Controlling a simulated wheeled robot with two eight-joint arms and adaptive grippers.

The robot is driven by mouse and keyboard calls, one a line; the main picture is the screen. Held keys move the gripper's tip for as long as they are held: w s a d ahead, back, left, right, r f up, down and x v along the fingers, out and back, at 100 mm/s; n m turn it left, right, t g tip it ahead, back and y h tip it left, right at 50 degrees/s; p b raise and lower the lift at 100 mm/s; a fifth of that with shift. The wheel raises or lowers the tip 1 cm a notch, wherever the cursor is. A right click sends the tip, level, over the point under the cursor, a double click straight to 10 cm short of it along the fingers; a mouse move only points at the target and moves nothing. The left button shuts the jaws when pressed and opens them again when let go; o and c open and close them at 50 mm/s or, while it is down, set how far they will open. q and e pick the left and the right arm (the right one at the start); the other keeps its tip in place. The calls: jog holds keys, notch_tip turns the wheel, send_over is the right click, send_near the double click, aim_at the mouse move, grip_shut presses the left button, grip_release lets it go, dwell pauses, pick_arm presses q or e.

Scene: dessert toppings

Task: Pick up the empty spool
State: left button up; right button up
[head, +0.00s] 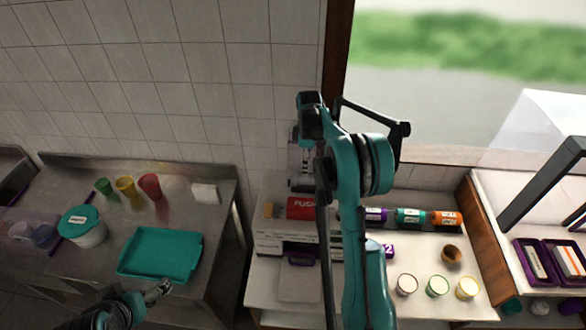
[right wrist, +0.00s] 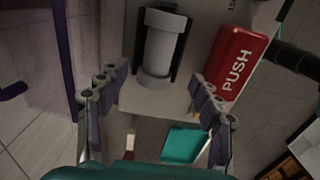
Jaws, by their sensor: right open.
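The empty spool (right wrist: 160,45) is a grey cylinder with a flared end, seated between two dark upright brackets in the right wrist view. My right gripper (right wrist: 157,88) is open, with its fingers spread at either side of the view. The spool lies ahead of the gap between the fingertips, apart from them, with nothing held. In the head view my right arm covers much of the holder area, and the spool is hard to make out. My left gripper (head: 158,290) is low at the left, by the teal tray's front edge; its jaws are too small to read.
A red PUSH block (right wrist: 237,62) stands close right of the spool. A teal tray (head: 150,272), a lidded tub (head: 83,232) and coloured cups (head: 126,188) are on the left counter. Labelled rolls (head: 410,217) and small cups (head: 437,286) are at the right.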

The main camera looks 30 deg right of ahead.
aim_at(307, 179)
jog(key=shift+w+a+f, duration=0.1)
jog(key=shift+f, duration=0.15)
jog(key=f, duration=0.2)
jog(key=f+p, duration=0.1)
jog(key=f, duration=0.1)
jog(key=d+f, duration=0.1)
jog(key=f, duration=0.1)
jog(key=shift+f+p, duration=0.2)
jog(key=shift+p, duration=0.1)
jog(key=shift+f, duration=0.5)
jog(key=c, duration=1.2)
